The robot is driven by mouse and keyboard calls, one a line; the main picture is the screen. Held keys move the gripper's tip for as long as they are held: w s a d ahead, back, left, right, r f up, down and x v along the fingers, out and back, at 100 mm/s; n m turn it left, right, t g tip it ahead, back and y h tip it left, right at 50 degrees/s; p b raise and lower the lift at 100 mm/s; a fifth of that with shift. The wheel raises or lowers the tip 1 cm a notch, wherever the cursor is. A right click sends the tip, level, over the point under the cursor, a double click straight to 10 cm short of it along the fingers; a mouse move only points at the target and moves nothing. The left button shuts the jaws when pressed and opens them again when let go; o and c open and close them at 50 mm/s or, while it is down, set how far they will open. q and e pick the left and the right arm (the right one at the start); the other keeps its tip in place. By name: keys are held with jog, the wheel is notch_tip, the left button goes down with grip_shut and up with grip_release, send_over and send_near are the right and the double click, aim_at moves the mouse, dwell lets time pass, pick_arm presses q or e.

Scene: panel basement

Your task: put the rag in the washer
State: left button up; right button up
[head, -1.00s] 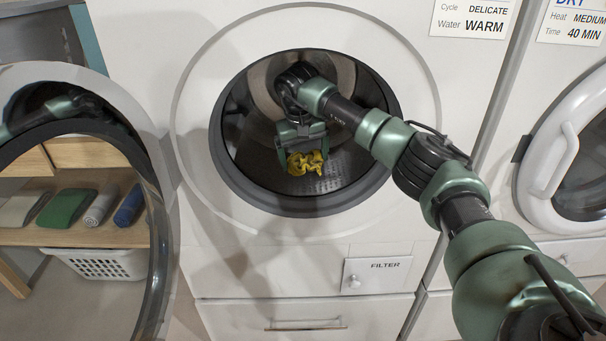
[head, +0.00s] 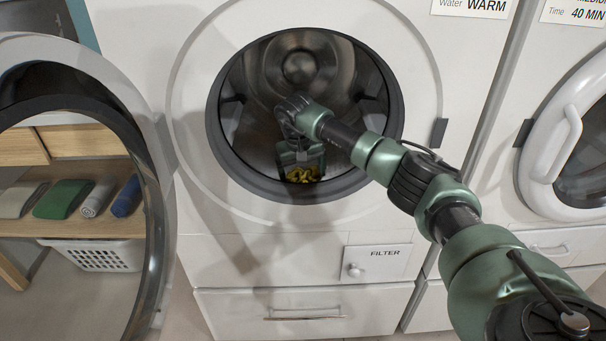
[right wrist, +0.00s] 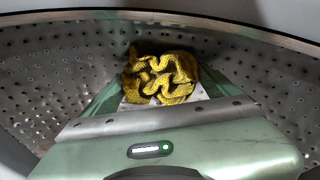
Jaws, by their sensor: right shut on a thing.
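The yellow rag (head: 303,174) is crumpled and held by my right gripper (head: 301,168), low inside the open mouth of the washer (head: 204,262). In the right wrist view the rag (right wrist: 161,78) is bunched between the fingertips of the gripper (right wrist: 165,95), with the perforated drum wall (right wrist: 50,75) around and behind it. Whether the rag touches the drum cannot be told. The washer's round door (head: 150,170) stands open to the left. My left gripper is not in view.
A dryer with a closed round door (head: 570,140) stands to the right. A filter panel (head: 376,263) and a drawer (head: 305,312) are below the washer's opening. Through the open door's glass show folded and rolled cloths (head: 62,199) on a shelf and a white basket (head: 95,256).

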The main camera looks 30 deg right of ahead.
jog(key=shift+f, duration=0.15)
jog(key=o, duration=1.1)
jog(key=shift+c, duration=0.2)
jog(key=p+v, duration=0.1)
jog(key=v, duration=0.2)
jog(key=shift+w+d, duration=0.15)
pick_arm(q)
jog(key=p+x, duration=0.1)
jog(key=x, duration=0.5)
pick_arm(e)
jog(key=v, duration=0.9)
jog(key=shift+r, duration=0.2)
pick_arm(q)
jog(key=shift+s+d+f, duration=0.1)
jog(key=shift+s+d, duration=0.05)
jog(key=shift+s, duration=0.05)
